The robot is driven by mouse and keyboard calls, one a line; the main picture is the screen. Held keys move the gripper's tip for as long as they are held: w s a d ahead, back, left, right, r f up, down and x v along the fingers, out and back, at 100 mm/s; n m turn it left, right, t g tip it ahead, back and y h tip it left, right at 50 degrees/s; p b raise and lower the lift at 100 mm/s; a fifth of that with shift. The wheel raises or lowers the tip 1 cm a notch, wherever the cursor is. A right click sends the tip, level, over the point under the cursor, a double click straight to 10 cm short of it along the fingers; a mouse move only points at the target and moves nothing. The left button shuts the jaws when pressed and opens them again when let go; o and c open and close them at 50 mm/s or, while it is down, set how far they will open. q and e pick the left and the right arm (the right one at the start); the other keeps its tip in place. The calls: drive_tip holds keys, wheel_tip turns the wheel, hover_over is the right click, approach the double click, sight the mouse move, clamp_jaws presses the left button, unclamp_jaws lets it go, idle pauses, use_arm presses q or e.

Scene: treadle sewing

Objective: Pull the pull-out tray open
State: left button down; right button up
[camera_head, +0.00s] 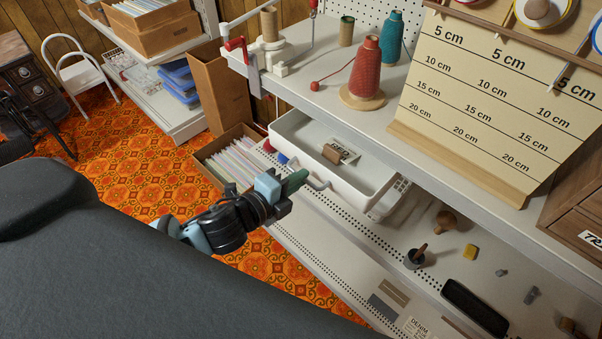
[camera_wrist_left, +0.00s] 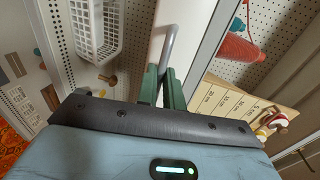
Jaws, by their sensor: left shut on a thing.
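The white pull-out tray (camera_head: 352,189) sits under the upper shelf board and sticks out in front of its edge, so part of its inside shows. A grey bar handle (camera_head: 317,182) is on its front. In the left wrist view the handle (camera_wrist_left: 169,44) runs down to the green fingers. My left gripper (camera_head: 297,180) is at the tray's front, its green fingers shut on the handle. The fingers also show in the left wrist view (camera_wrist_left: 163,84). The tray's back part is hidden under the board. My right gripper is not in view.
A brown block (camera_head: 331,153) and a printed card lie in the tray. A white basket (camera_head: 391,198) is beside and below it. The upper board holds a red thread cone (camera_head: 366,70) and a ruled board (camera_head: 487,100). Orange patterned floor (camera_head: 130,160) is open at left.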

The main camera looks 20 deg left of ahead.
use_arm(q)
drive_tip(key=shift+s+a+r, duration=0.1)
drive_tip(key=shift+s+a, duration=0.1)
drive_tip(key=shift+s, duration=0.2)
drive_tip(key=c, duration=1.5)
unclamp_jaws()
drive_tip(key=v, duration=0.7)
drive_tip(key=shift+s+a, duration=0.1)
drive_tip(key=shift+s, duration=0.3)
